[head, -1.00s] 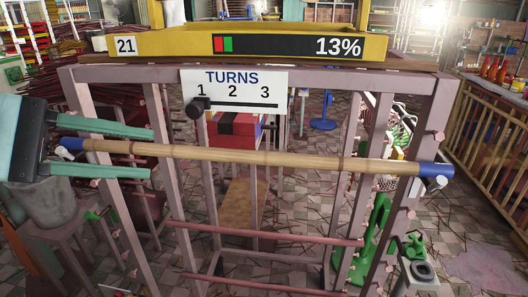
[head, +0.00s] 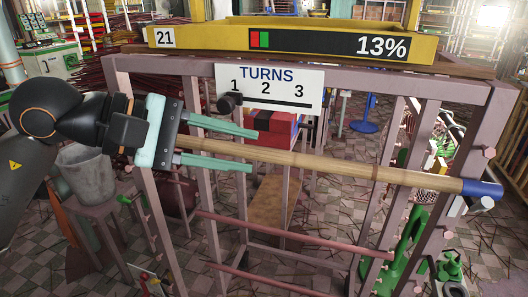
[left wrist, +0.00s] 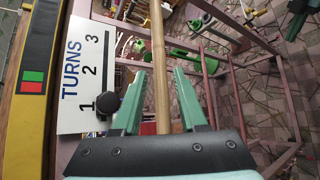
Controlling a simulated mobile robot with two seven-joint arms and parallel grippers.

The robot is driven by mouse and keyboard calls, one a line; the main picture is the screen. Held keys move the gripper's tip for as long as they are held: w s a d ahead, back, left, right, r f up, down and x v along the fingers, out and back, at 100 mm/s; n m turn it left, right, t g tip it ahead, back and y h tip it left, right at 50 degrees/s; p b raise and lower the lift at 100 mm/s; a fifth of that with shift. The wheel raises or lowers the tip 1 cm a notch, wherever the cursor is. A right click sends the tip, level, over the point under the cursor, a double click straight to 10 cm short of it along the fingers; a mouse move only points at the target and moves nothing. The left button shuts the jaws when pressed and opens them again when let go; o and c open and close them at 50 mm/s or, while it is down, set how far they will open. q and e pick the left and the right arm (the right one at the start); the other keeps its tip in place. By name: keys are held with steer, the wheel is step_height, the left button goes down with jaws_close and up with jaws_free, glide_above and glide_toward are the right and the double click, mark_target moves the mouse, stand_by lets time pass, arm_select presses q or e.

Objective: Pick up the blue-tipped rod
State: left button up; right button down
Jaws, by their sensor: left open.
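The blue-tipped rod (head: 340,167) is a long bamboo pole lying across the front of a pinkish-brown frame. Its right end has a blue tip (head: 482,188) resting by a peg on the right post; its left end is hidden behind my gripper. My left gripper (head: 253,152) is open, its two teal fingers one above and one below the rod in the head view. In the left wrist view the rod (left wrist: 159,60) runs between the open fingers (left wrist: 162,72), with no clear contact.
A white TURNS board (head: 268,88) with a dark knob hangs above the rod, close to the upper finger. A yellow beam (head: 200,37) with a 13% display crosses above. The frame's posts (head: 480,130) flank the rod. A grey bucket (head: 87,175) stands on a stool at left.

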mark_target(270, 155)
arm_select(q)
steer(key=x, duration=0.4)
steer(key=shift+w+d+f, duration=0.1)
steer(key=shift+w, duration=0.1)
steer(key=shift+c, duration=0.4)
jaws_close()
stand_by(0.8)
